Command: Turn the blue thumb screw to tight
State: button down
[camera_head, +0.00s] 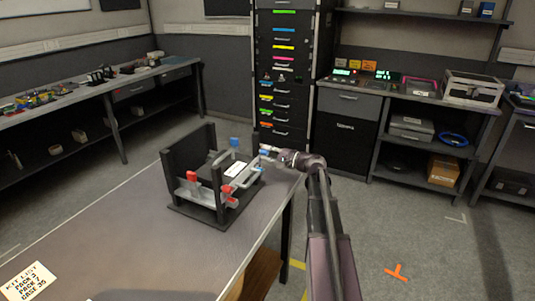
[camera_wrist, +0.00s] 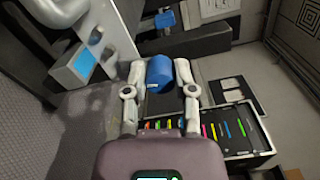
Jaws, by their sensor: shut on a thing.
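The blue thumb screw (camera_wrist: 160,75) is a short blue cylinder between my two fingertips in the wrist view. My gripper (camera_wrist: 160,70) is shut on it, one finger on each side. In the head view my gripper (camera_head: 268,153) reaches the right side of a dark fixture (camera_head: 205,216) on the table. The screw's turn position and its thread cannot be made out. Another blue part (camera_head: 234,142) sits on top of the fixture. Red knobs (camera_head: 192,176) show on its front side.
The fixture stands on a grey table (camera_head: 130,235) with a kit list card (camera_head: 28,281) at its near left corner. A drawer cabinet (camera_head: 282,75) and shelves stand behind. A workbench (camera_head: 85,90) runs along the left wall. Floor to the right is open.

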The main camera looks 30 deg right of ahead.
jog(key=shift+n, duration=1.3)
jog(key=shift+c, duration=2.2)
grip_release()
jog(key=shift+w, duration=0.1)
jog(key=v, duration=1.2)
jog(key=shift+f, duration=0.1)
